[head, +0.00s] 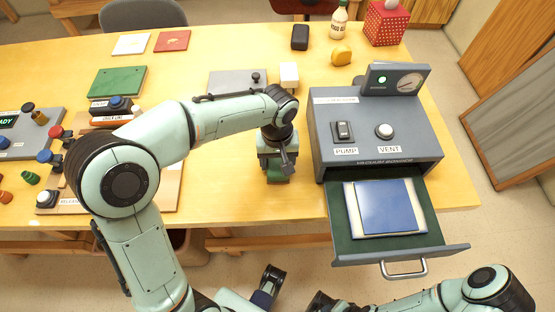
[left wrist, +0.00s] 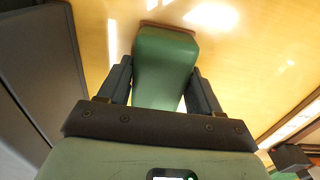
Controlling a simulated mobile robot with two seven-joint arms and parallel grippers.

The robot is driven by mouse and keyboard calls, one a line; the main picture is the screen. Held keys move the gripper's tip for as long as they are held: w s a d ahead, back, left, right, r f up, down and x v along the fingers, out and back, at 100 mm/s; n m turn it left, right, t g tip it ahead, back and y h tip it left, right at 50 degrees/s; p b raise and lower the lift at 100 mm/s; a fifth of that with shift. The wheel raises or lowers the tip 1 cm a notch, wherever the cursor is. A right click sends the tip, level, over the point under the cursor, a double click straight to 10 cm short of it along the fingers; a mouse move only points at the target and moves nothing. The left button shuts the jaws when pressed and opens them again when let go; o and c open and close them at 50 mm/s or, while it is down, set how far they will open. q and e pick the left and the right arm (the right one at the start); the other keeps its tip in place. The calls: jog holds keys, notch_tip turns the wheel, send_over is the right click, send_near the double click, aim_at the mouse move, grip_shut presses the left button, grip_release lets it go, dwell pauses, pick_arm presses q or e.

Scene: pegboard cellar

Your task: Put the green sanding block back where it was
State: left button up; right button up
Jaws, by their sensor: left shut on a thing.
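My left gripper (head: 275,160) points down over the table, left of the vacuum box. It is shut on the green sanding block (head: 278,174). In the left wrist view the green block (left wrist: 163,65) sits between the two fingers (left wrist: 160,85), its brown far edge toward the table. I cannot tell whether the block touches the tabletop. My right arm shows at the bottom right; its gripper's jaws cannot be made out.
The grey vacuum box (head: 370,130) has its drawer (head: 437,238) open, with a blue panel (head: 388,207) inside. A white block (head: 289,72) and a grey plate (head: 230,80) are behind my gripper. A green board (head: 117,82) lies further left. Bare tabletop (head: 230,185) surrounds the gripper.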

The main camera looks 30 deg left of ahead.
aim_at(277, 161)
pick_arm(q)
jog(key=shift+f, duration=0.1)
jog(key=o, duration=1)
notch_tip(277, 161, up, 12)
jog(key=shift+r+p, duration=0.2)
jog(key=shift+p, duration=0.95)
